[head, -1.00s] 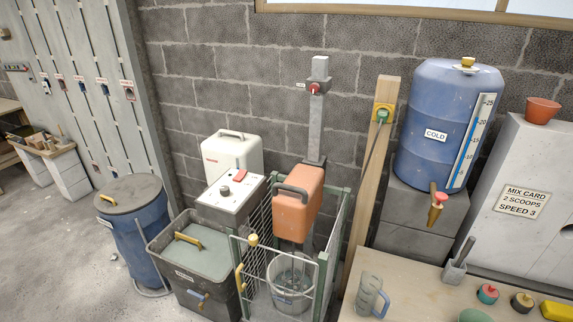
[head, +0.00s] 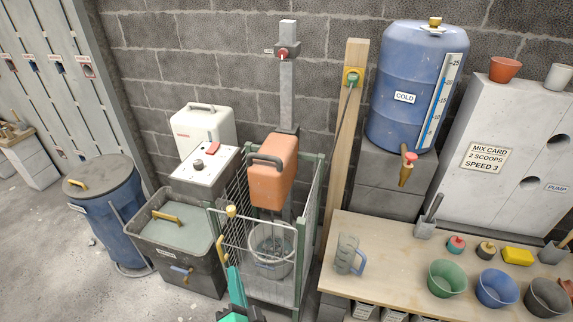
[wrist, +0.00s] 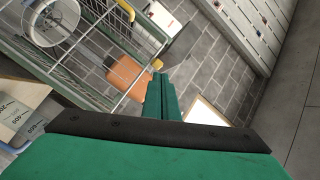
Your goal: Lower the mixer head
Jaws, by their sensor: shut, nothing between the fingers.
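The mixer head (head: 272,172) is an orange block with a dark handle (head: 264,160). It is up on a grey post (head: 287,95), above a pale bucket (head: 271,250) inside a wire cage (head: 313,200). The mixer head also shows in the wrist view (wrist: 127,76), partly behind the cage wires. My green gripper (head: 233,270) is at the bottom of the head view, in front of the cage's front gate (head: 262,250), apart from the mixer head. In the wrist view its fingers (wrist: 160,80) are together and empty.
A grey tub (head: 150,251) and a blue drum (head: 108,225) stand left of the cage. A workbench (head: 400,245) with a jug and several bowls is to the right. A wooden post (head: 342,140) rises between cage and bench. Open floor (head: 60,275) lies at the left.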

